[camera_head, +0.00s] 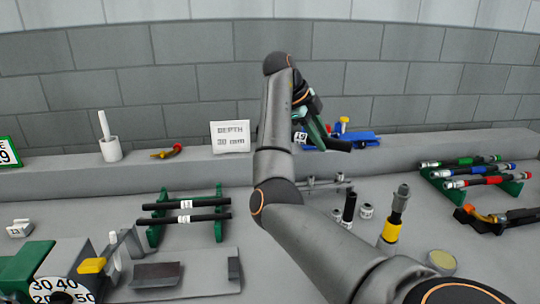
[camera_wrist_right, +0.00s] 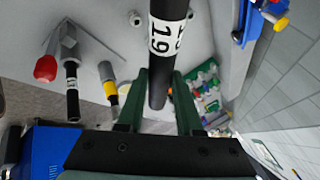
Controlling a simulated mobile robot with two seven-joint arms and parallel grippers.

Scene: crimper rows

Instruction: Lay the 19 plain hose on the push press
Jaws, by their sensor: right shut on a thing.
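The plain black hose with a white 19 label (camera_wrist_right: 165,38) runs between the green fingers of my right gripper (camera_wrist_right: 160,85), which is shut on it. In the head view the right gripper (camera_head: 318,130) is over the back ledge, partly hidden by my own arm, and the hose's dark end (camera_head: 339,145) shows beside it. A blue device (camera_head: 356,138) with yellow and red parts, possibly the push press, is close behind the hose on the ledge. I cannot tell whether they touch. My left gripper is not in view.
A green rack (camera_head: 154,233) holds two black labelled hoses. A DEPTH 30 mm sign (camera_head: 230,137) and a white cup (camera_head: 111,150) stand on the ledge. A dial machine (camera_head: 28,263) is at front left. Hoses with coloured ends (camera_head: 480,169) lie on the right rack. Upright fittings (camera_head: 392,230) stand beside my arm.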

